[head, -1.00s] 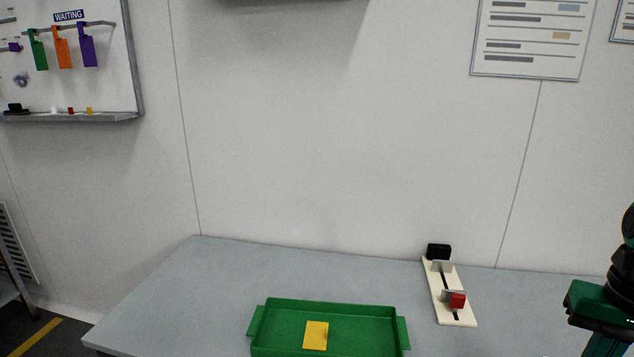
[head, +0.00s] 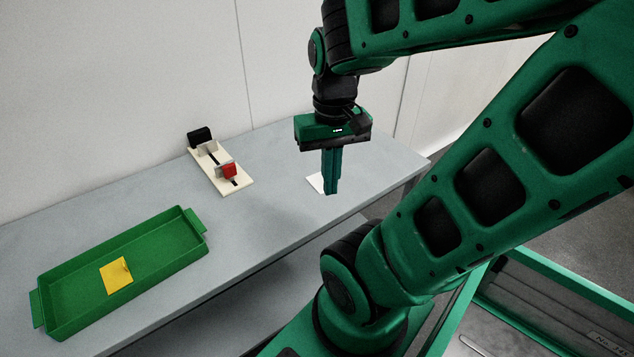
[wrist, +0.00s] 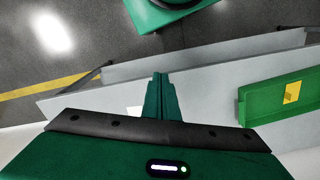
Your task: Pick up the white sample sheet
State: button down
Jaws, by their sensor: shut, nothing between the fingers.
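The white sample sheet (head: 316,182) lies flat near the right end of the grey table. My gripper (head: 331,192) points down above the table beside it and hides part of the sheet in the head view. The fingers are together with nothing between them. In the wrist view the closed fingers (wrist: 159,78) reach out over the table, and a small white patch of the sheet (wrist: 134,112) shows just left of them, partly covered by the gripper body. I cannot tell the exact height of the fingertips over the table.
A green tray (head: 60,276) holding a yellow card (head: 116,276) stands at the left of the table (head: 262,205). A cream fixture (head: 232,187) with a red block (head: 227,170) and a black block (head: 199,136) stands near the wall. The table between fixture and sheet is clear.

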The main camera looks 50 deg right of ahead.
aim_at(316, 180)
jog(key=z, duration=1.7)
jog(key=k, duration=1.05)
jog(key=u, duration=1.2)
jog(key=i, duration=1)
jog(key=z, duration=0.05)
